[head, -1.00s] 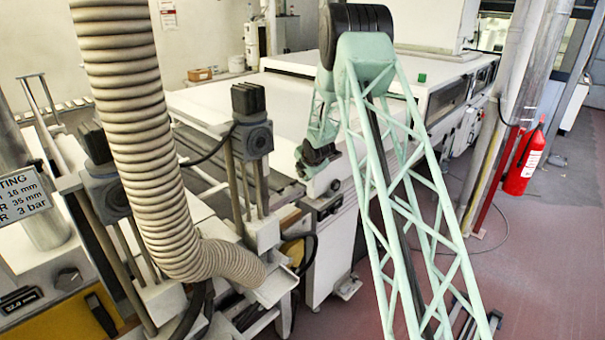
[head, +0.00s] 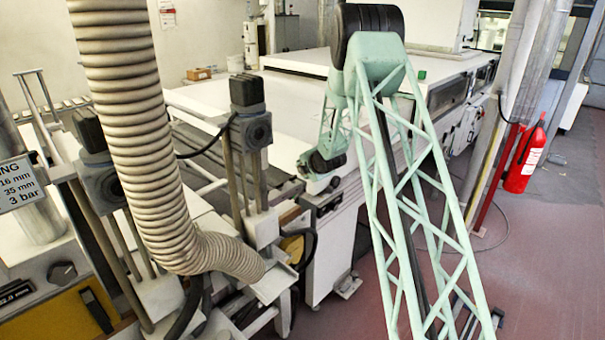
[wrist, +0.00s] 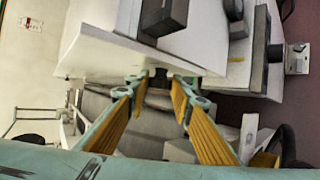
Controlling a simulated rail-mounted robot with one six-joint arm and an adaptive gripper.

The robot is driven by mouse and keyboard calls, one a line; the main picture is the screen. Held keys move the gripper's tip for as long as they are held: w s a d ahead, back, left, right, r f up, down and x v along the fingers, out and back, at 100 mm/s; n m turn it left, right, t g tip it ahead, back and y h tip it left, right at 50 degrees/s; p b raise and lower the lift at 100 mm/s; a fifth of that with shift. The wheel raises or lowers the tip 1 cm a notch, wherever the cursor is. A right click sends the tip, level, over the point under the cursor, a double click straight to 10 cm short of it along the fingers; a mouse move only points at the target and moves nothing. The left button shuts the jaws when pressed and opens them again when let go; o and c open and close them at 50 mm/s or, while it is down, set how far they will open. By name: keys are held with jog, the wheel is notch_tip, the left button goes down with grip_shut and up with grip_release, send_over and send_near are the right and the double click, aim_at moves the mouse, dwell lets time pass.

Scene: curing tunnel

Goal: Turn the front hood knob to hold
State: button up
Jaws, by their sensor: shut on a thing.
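My gripper (wrist: 159,84) shows in the wrist view as two mint-green fingers with ribbed yellow pads. They close in from both sides on a small dark knob (wrist: 158,76) at the edge of the white hood (wrist: 110,58). The knob is mostly covered by the fingertips, so its pointer and markings cannot be read. In the head view my arm reaches over the white hood (head: 270,105), and its wrist end is at the machine's front corner. The fingers are hidden there.
A ribbed beige hose (head: 125,130) hangs at the left, beside grey motor blocks on posts (head: 250,120). Behind them is a dark conveyor belt (head: 208,160). A red extinguisher (head: 524,160) stands at the right. The red floor (head: 540,260) at right is mostly clear.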

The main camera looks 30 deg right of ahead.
jog(key=shift+s+d+f+m+t+y+b, duration=0.15)
jog(key=shift+t+b, duration=0.5)
jog(key=shift+b, duration=1.6)
jog(key=shift+a+f+m+t+y+b, duration=0.1)
jog(key=shift+f+m+t+b, duration=0.35)
jog(key=shift+b, duration=1.75)
jog(key=shift+s+d+t+y+b, duration=0.15)
jog(key=shift+t+b, duration=0.65)
jog(key=shift+b, duration=1.45)
jog(key=t+b, duration=0.2)
jog(key=b, duration=0.4)
jog(key=shift+w+a+f+m+b, duration=0.1)
jog(key=shift+f+m+b, duration=0.05)
jog(key=shift+m+b, duration=0.2)
jog(key=shift+f+m+t+b, duration=0.1)
jog(key=shift+m+t+b, duration=0.25)
jog(key=shift+t+b, duration=0.85)
jog(key=shift+m+t+b, duration=0.3)
jog(key=shift+b, duration=0.2)
jog(key=o, duration=0.9)
jog(key=shift+c, duration=0.2)
jog(key=s+f, duration=0.1)
jog(key=s, duration=1.1)
jog(key=shift+a+f, duration=0.2)
jog(key=shift+f, duration=0.2)
jog(key=shift+w+d, duration=0.1)
